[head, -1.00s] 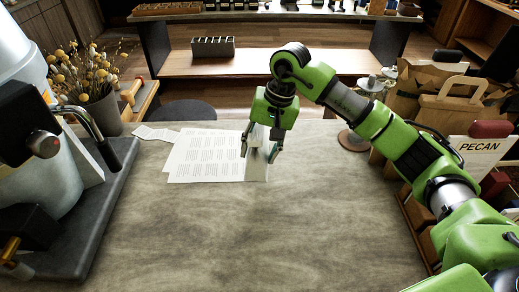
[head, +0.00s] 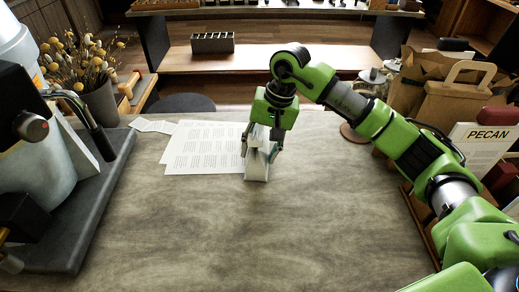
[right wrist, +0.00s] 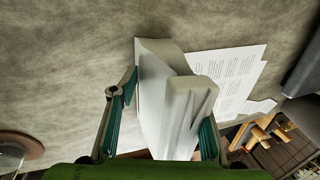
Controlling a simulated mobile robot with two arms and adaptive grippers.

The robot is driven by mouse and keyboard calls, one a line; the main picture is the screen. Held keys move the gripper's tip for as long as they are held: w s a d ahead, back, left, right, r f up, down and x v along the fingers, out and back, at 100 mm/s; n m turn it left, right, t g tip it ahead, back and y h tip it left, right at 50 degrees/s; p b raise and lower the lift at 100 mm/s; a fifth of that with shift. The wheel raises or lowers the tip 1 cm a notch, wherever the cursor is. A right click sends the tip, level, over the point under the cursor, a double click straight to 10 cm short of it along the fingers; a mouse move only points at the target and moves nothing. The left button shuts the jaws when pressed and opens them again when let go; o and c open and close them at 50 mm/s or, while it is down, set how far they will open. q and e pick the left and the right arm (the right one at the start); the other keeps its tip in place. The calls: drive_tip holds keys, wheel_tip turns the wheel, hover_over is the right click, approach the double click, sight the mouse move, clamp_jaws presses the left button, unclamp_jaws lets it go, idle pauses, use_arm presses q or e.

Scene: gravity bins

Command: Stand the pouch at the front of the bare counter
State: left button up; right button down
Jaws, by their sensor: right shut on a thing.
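The pouch (head: 256,168) is pale and white-grey, with its lower end at or just above the counter (head: 200,225); I cannot tell if it touches. My right gripper (head: 262,150) comes down over it and is shut on it, a finger on each side. In the right wrist view the pouch (right wrist: 165,95) sits between the teal-padded fingers of the gripper (right wrist: 160,115), its folded end towards the camera. My left gripper is not in view.
Printed sheets (head: 205,148) lie just left of the pouch. A dark machine (head: 85,190) stands on the left, with dried flowers (head: 85,68) behind. Paper bags (head: 455,95) and a PECAN label (head: 487,140) are on the right. The counter's front is clear.

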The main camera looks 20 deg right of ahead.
sight(258, 138)
drive_tip(key=shift+f+b, duration=0.25)
drive_tip(key=shift+b, duration=0.05)
drive_tip(key=c, duration=1.1)
unclamp_jaws()
drive_tip(key=shift+o, duration=0.2)
drive_tip(key=shift+f, duration=0.1)
drive_tip(key=v, duration=1.2)
drive_tip(key=shift+s, duration=0.1)
